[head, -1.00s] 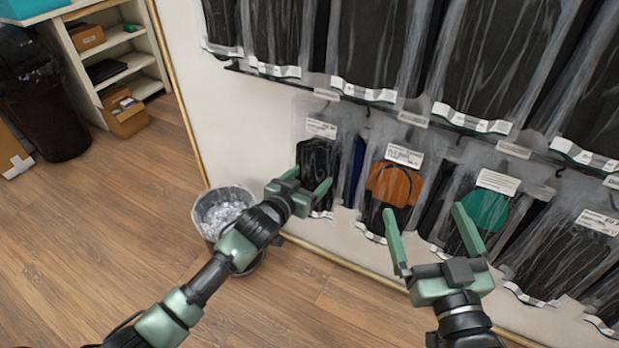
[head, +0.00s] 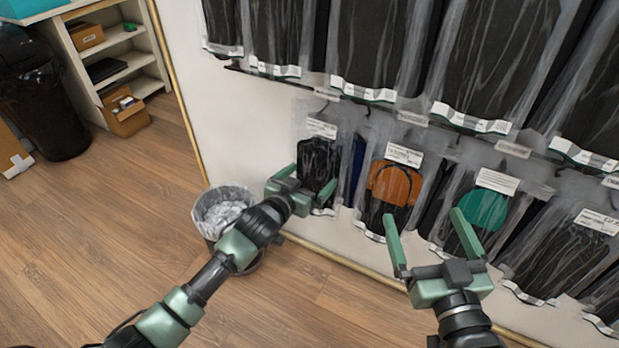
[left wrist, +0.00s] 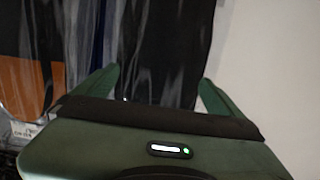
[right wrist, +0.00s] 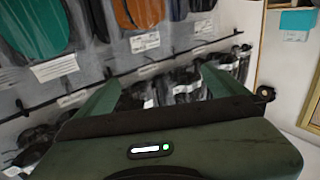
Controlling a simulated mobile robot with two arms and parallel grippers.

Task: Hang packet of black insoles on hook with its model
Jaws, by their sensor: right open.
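The clear packet with black insoles (head: 318,158) hangs against the wall panel at the left end of the lower row, below a hook (head: 321,107). Its white label is at the top. Whether its top hole is around the hook is too small to tell. My left gripper (head: 306,186) is open in front of the packet's lower part, with one finger at each side. In the left wrist view the black packet (left wrist: 165,45) shows behind the spread fingers. My right gripper (head: 428,230) is open and empty, in front of the packets further right.
Packets with orange (head: 393,184) and teal (head: 485,210) insoles hang to the right. Larger black packets (head: 375,45) fill the row above. A lined waste bin (head: 222,210) stands below my left arm.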

